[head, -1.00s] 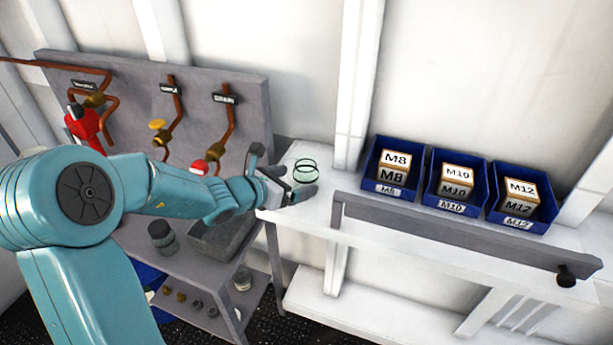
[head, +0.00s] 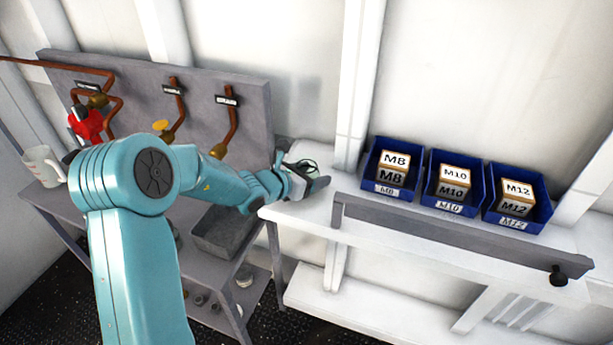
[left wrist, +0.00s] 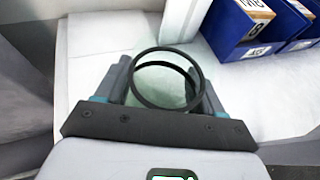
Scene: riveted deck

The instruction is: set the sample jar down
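The sample jar is clear glass with dark rims. It shows in the head view (head: 311,163), partly covered by my left gripper (head: 308,179) at the left end of the white bench (head: 300,209). In the left wrist view the jar (left wrist: 166,95) is between the two fingers of my left gripper (left wrist: 166,90), with a finger against each side. The gripper is shut on it. The white bench top is below the jar; I cannot tell whether the jar's base touches it. My right gripper is not in view.
Blue bins marked M8 (head: 371,180), M10 (head: 430,190) and M12 (head: 491,208) stand right of the jar. A grey rail (head: 440,236) runs along the bench front. A grey pipe panel (head: 255,120) and a grey tray (head: 205,243) are at left. Bench left of the bins is clear.

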